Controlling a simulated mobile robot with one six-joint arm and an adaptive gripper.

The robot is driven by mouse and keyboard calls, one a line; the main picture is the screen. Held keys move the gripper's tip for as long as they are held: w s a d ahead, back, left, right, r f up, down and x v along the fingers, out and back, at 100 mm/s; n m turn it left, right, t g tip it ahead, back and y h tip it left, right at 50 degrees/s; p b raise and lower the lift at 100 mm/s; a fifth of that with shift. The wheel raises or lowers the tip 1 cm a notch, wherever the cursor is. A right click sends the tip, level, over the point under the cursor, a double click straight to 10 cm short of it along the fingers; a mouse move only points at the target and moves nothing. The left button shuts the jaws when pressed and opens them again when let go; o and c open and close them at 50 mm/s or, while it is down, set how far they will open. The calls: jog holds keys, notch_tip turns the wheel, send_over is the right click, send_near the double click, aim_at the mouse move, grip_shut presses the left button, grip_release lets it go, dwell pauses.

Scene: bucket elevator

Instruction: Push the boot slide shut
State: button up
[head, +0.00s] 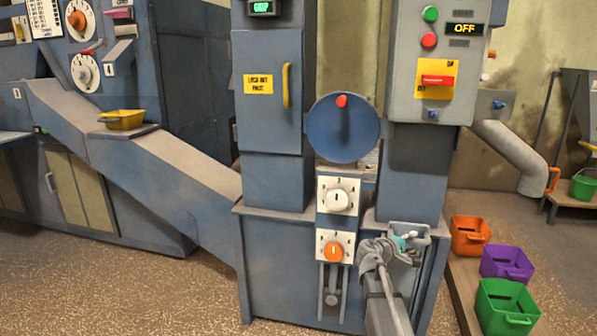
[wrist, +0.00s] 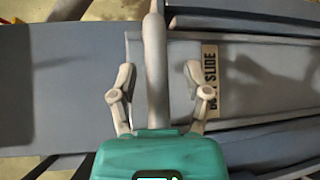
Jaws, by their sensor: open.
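The boot slide (wrist: 270,75) is a grey plate with a tan label, partly shaded, in the wrist view. A thick pale bar (wrist: 156,60), apparently its handle, stands upright in that picture along the plate's left end. My gripper (wrist: 158,80) is open, with one finger on each side of the bar. I cannot tell whether the fingers touch it. In the head view my gripper (head: 408,243) is at the lower right of the elevator boot, and my arm and gripper hide much of the slide there.
The boot casing (head: 285,270) stands left of my gripper, with an orange knob (head: 333,251) on its front. The control box (head: 437,62) above reads OFF. Orange (head: 470,235), purple (head: 507,262) and green (head: 507,305) bins stand to the right. Speckled floor lies open at front left.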

jog(key=shift+s+a+r, duration=0.25)
jog(key=shift+s+a, duration=0.05)
jog(key=shift+s, duration=0.15)
jog(key=shift+s+a+f, duration=0.1)
jog(key=shift+s+a, duration=0.05)
jog(key=shift+s, duration=0.15)
jog(key=s+a+f+m+g+y+p, duration=0.2)
jog(key=s+a+f+m+y, duration=0.15)
jog(key=s, duration=0.35)
jog(key=s+a+f+m+g+y+p, duration=0.2)
jog(key=s+a+f+g+y, duration=0.15)
jog(key=s+a, duration=0.2)
jog(key=s+a+f+m+g+y+p, duration=0.25)
jog(key=s+a+y, duration=0.45)
jog(key=s+a, duration=0.45)
notch_tip(320, 180, up, 38)
jog(key=p, duration=3.8)
jog(key=shift+w+a+n, duration=0.2)
jog(key=shift+a+n, duration=0.15)
jog(key=shift+n, duration=0.05)
jog(key=shift+r, duration=0.1)
